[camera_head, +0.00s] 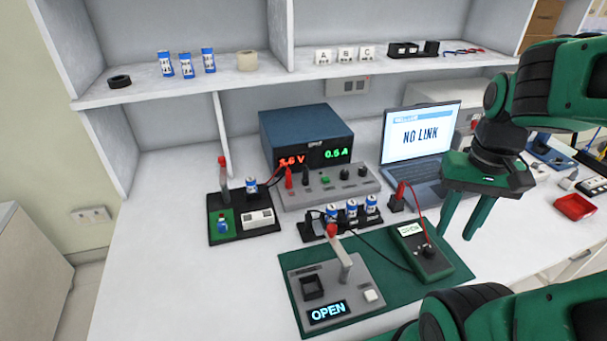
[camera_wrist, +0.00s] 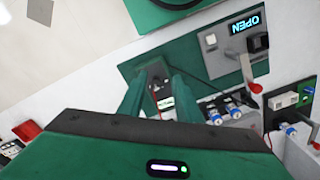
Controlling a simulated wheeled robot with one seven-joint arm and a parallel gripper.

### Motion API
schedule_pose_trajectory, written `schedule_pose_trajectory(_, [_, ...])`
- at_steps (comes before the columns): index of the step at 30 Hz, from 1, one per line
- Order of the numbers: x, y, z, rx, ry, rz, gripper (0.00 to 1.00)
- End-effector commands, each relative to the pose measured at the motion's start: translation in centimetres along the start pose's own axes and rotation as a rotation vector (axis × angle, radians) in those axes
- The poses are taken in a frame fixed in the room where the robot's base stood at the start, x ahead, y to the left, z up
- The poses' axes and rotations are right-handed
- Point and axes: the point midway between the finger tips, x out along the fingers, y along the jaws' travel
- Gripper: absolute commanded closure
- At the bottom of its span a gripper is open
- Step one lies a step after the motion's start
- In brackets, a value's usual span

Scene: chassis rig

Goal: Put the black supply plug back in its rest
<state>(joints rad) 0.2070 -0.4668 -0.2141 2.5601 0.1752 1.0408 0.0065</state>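My gripper (camera_head: 454,234) is open and empty, with its green fingers pointing down above the bench, right of the green mat. In the wrist view the fingers are apart and the green meter (camera_wrist: 156,72) shows beyond and between them. A small black plug-like piece (camera_head: 305,176) stands at the front of the power supply's grey panel (camera_head: 325,190), beside a red plug (camera_head: 289,177). I cannot tell for sure that it is the black supply plug. A small black block (camera_head: 396,205) with a red plug in it stands near the laptop; I cannot tell which piece is the black plug's rest.
The green mat (camera_head: 373,323) carries the meter (camera_head: 420,250) and a grey tester (camera_head: 333,285) reading OPEN, with a raised red-tipped lever. Several cells (camera_head: 351,209) stand in a black holder behind. The laptop (camera_head: 422,133) reads NO LINK. A red tray (camera_head: 574,207) lies right.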

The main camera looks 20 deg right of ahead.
Motion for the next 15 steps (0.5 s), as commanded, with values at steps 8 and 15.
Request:
schedule_pose_trajectory(8, [-1.4, -0.4, -1.2, -0.114, 0.015, 0.012, 0.64])
schedule_pose_trajectory(15, [-3.7, -5.5, -8.8, -0.539, 0.016, 0.065, 0.64])
